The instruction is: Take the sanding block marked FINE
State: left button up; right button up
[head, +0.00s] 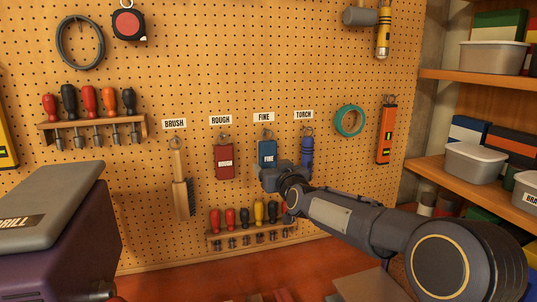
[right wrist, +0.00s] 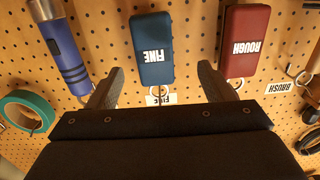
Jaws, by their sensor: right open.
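The blue sanding block marked FINE (head: 267,150) hangs on a pegboard hook under a FINE label (head: 263,117). My right gripper (head: 274,178) is open at the block's lower part and hides its bottom end in the head view. In the right wrist view, which shows the board upside down, the blue block (right wrist: 152,45) appears between the directions of the two open fingers (right wrist: 160,80). No contact shows, and I cannot tell the exact gap to the block. A red block marked ROUGH (head: 224,161) hangs to its left. My left gripper is not in view.
A blue torch (head: 307,152) hangs close to the right of the FINE block. A brush (head: 182,185) hangs farther left. A rack of screwdrivers (head: 250,236) sits below. A case labelled DRILL (head: 60,205) stands at the left, shelves (head: 470,178) at the right.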

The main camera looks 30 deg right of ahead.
aim_at(269, 158)
jog(key=shift+h, duration=0.4)
jog(key=p+x, duration=0.1)
jog(key=x, duration=0.1)
jog(key=p+x, duration=0.1)
jog(key=x, duration=0.2)
jog(key=p+x, duration=0.1)
jog(key=x, duration=0.2)
jog(key=shift+w+d+r, duration=0.1)
jog(key=shift+d+r, duration=0.15)
jog(key=shift+d, duration=0.1)
jog(key=shift+w, duration=0.25)
jog(key=shift+c, duration=0.4)
jog(key=c, duration=1)
